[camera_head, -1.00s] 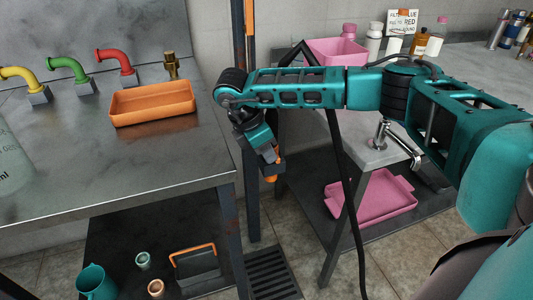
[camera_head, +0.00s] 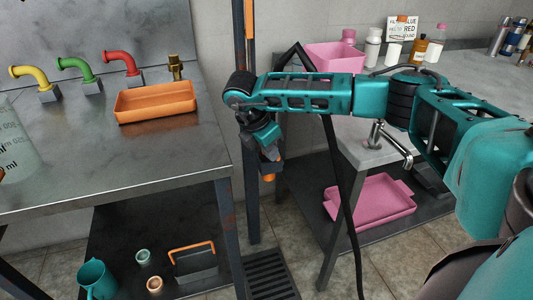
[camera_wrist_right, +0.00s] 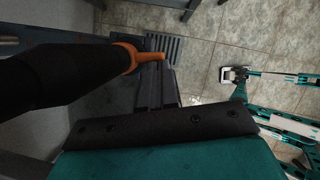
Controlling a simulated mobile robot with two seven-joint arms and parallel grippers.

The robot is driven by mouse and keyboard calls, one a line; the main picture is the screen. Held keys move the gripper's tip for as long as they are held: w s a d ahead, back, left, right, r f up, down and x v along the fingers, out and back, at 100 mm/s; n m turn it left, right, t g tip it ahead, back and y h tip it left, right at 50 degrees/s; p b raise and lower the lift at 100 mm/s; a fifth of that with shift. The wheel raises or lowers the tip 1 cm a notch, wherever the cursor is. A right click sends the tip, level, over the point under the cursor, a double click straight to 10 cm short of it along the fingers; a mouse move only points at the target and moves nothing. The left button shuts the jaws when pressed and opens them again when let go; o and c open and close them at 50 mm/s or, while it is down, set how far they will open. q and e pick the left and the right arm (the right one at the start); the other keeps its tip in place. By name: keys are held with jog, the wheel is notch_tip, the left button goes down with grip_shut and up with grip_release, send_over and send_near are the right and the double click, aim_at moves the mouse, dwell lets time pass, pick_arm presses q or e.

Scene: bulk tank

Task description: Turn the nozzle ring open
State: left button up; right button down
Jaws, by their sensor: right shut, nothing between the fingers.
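An orange nozzle piece (camera_wrist_right: 128,56) with a narrow tip is on the end of a thick black body in the right wrist view. I take its wide collar to be the ring. In the head view a small orange end (camera_head: 268,177) shows just below my right gripper (camera_head: 273,154), by the dark post. My right gripper is shut and empty, pointing down. In the wrist view its dark fingers (camera_wrist_right: 157,84) are beside the orange tip; I cannot tell whether they touch. The ring's turn position is unclear. My left gripper is not in view.
A steel table (camera_head: 100,175) at left holds an orange tray (camera_head: 155,102) and coloured taps. The dark post (camera_head: 251,205) stands beside my right gripper. A pink tray (camera_head: 370,203) lies on a low shelf at right. A black hose (camera_head: 347,215) hangs in front of the right-hand table.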

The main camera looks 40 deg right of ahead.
jog(key=d+n+t+b, duration=0.1)
jog(key=n, duration=0.2)
jog(key=d+n+t+y+b, duration=0.1)
jog(key=d+n, duration=0.1)
jog(key=n, duration=0.1)
jog(key=d+n+t, duration=0.1)
jog(key=n, duration=0.2)
jog(key=shift+s+d+f+b, duration=0.1)
jog(key=shift+s+d+b, duration=0.05)
jog(key=shift+s+b, duration=0.2)
jog(key=shift+w+d, duration=0.1)
jog(key=shift+d, duration=0.05)
dwell(0.4)
dwell(0.5)
